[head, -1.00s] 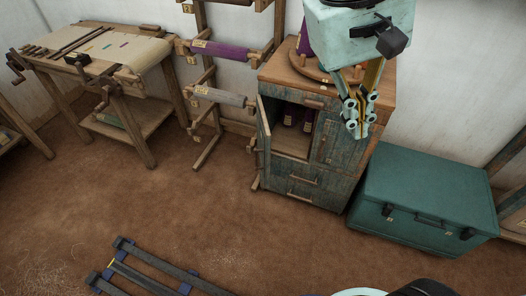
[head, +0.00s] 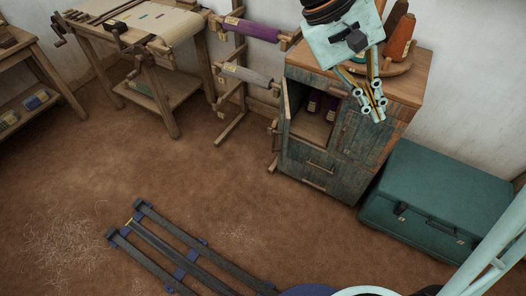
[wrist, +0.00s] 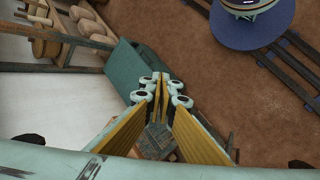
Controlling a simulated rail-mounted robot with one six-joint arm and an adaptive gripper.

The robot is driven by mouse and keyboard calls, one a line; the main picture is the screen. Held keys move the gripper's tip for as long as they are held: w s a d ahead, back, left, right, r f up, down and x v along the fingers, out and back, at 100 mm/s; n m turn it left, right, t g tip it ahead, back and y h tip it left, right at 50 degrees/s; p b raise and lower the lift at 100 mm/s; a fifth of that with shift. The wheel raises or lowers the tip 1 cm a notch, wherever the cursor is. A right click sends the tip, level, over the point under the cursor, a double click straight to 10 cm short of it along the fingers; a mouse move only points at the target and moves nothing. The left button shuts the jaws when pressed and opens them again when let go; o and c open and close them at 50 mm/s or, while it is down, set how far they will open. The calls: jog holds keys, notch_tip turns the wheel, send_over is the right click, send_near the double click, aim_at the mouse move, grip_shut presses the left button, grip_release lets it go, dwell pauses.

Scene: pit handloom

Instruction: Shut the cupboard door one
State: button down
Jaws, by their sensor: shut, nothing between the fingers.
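The cupboard (head: 330,185) is a weathered blue-grey wooden cabinet with a brown top, in the head view. Its left door (head: 284,125) stands open, swung outward and seen nearly edge-on at the left of the opening. Dark purple spools (head: 314,105) show inside. The right door (head: 358,135) is closed. My gripper (head: 373,112) is shut and empty. In the head view it appears over the cupboard's upper right, apart from the open door. The wrist view shows the shut fingers (wrist: 160,88); the open door is not clear there.
A teal trunk (head: 430,200) stands right of the cupboard. Cones, including an orange one (head: 400,38), stand on the cupboard top. A roller rack (head: 245,75) and a loom table (head: 165,75) are to the left. My rails lie in front; brown floor between is clear.

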jog(key=w+a+f+n+t+h+p, duration=0.3)
jog(key=w+a+f+t+h, duration=0.3)
jog(key=w+a+f, duration=1.1)
jog(key=a+f+n+t, duration=0.2)
jog(key=a+f+t, duration=0.1)
jog(key=f, duration=0.5)
jog(key=s+a+f+n+t+p, duration=0.1)
jog(key=a+f+n+t, duration=0.1)
jog(key=a+f, duration=0.4)
jog(key=s+a+f+n+t+y+p, duration=0.1)
jog(key=a+f+t, duration=0.3)
jog(key=f, duration=0.7)
jog(key=shift+a+f+n, duration=0.35)
jog(key=shift+n, duration=0.05)
jog(key=shift+w+d, duration=0.1)
jog(key=shift+w, duration=0.05)
jog(key=s+d+b+x, duration=0.1)
jog(key=d+x, duration=0.1)
jog(key=x, duration=1)
jog(key=shift+s+d+b, duration=0.2)
jog(key=shift+s+b, duration=0.05)
jog(key=shift+b, duration=0.05)
